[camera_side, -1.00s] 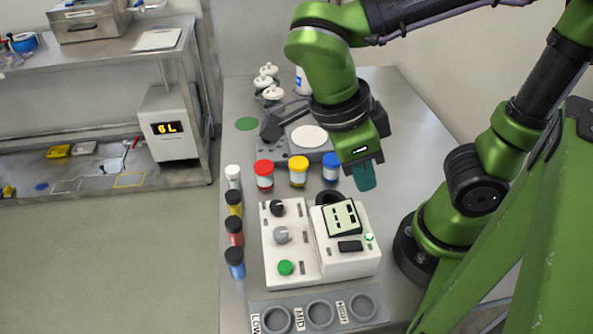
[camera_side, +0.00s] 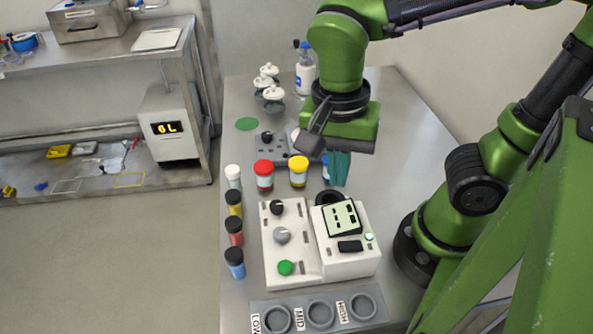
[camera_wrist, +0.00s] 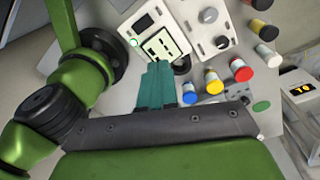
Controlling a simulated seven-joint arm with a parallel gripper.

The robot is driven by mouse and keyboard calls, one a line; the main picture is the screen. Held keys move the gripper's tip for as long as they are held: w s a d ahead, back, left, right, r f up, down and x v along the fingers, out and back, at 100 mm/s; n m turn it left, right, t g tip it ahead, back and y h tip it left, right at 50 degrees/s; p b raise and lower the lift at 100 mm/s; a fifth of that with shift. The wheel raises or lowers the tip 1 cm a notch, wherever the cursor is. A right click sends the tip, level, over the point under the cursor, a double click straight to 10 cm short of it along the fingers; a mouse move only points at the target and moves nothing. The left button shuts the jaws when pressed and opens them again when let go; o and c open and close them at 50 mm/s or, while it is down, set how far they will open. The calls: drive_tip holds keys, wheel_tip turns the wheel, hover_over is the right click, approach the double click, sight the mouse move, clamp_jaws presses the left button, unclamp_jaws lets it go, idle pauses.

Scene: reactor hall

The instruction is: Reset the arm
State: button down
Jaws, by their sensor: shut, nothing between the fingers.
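My gripper (camera_side: 338,169) hangs above the steel table, pointing down, with its teal fingers together and nothing between them. In the side view it is behind the white control device (camera_side: 318,240) and in front of the blue-capped jar, which it mostly hides. The wrist view also shows the shut fingers (camera_wrist: 156,84), close to the device's panel (camera_wrist: 160,45) in the picture. My green arm reaches in from the upper right.
Red-capped (camera_side: 264,174) and yellow-capped (camera_side: 298,171) jars stand left of my gripper. Several small jars line the left edge. A LOW/MID/HIGH holder (camera_side: 319,314) lies in front. A grey device (camera_side: 278,146), white-topped items (camera_side: 269,82) and a bottle (camera_side: 306,74) stand behind.

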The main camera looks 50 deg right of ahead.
drive_tip(key=w+d+r+n+t+y, duration=0.2)
drive_tip(key=w+d+n+t, duration=0.4)
drive_tip(key=d+n, duration=0.3)
drive_tip(key=shift+d+r+n+t+y, duration=0.3)
drive_tip(key=shift+d+r+n+t, duration=0.1)
drive_tip(key=shift+r+n+t, duration=0.3)
